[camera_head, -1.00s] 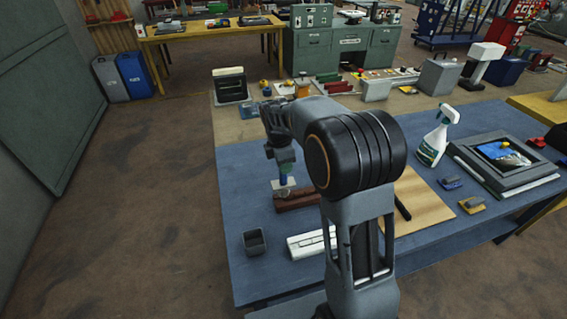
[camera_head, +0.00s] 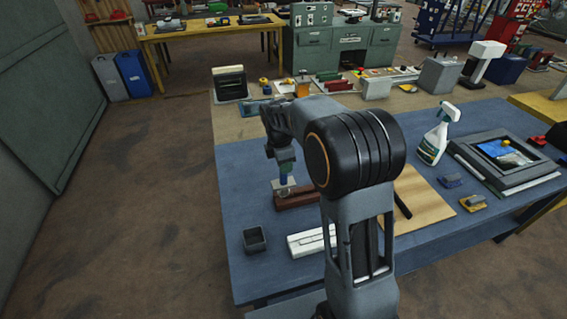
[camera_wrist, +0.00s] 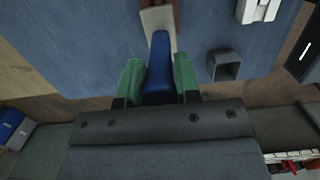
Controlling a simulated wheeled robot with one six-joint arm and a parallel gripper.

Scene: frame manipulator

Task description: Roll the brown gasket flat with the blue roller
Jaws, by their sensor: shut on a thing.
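My gripper (camera_head: 284,163) is over the left part of the blue table. It is shut on a blue handle (camera_head: 285,177), also seen upright between the green fingers in the wrist view (camera_wrist: 159,70). A pale, flat head (camera_wrist: 157,20) is at the handle's far end; I take this tool for the blue roller, though no roller drum can be made out. The pale head (camera_head: 284,190) is at the left end of a dark brown bar (camera_head: 300,199), partly in front of it; I cannot tell whether they touch. No separate brown gasket can be made out; the bar may be it.
A small dark open box (camera_head: 254,240) and a white block (camera_head: 310,243) stand nearer the front. A tan board (camera_head: 432,212) with a black strip lies right of my arm. A spray bottle (camera_head: 436,137), a grey framed screen (camera_head: 490,160) and small blue and yellow items are farther right.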

